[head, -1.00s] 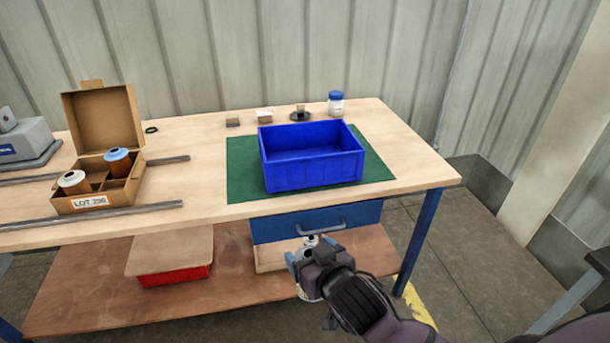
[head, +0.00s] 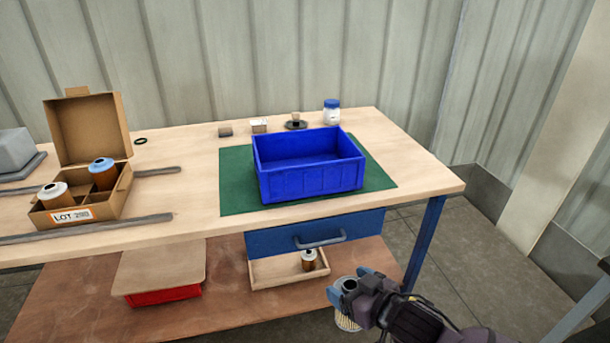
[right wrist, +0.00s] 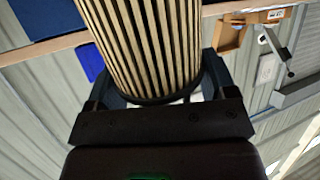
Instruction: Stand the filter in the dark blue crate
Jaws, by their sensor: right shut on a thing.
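The dark blue crate (head: 312,183) stands empty on a green mat (head: 235,188) near the right end of the workbench. My right gripper (head: 350,287) is in front of the bench, below the tabletop and right of the drawer. It is shut on a pale pleated filter (head: 346,322), whose lower part shows beneath the fingers. In the right wrist view the filter (right wrist: 142,42) fills the space between the two dark fingers. Its far end is out of that view. My left gripper is not in view.
A cardboard box (head: 105,202) with two cartridges is at the left. Metal bars lie along the bench. Small items and a blue-lidded jar (head: 332,112) stand behind the crate. Under the blue drawer (head: 315,235), a wooden tray (head: 275,275) holds a small cartridge (head: 308,260).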

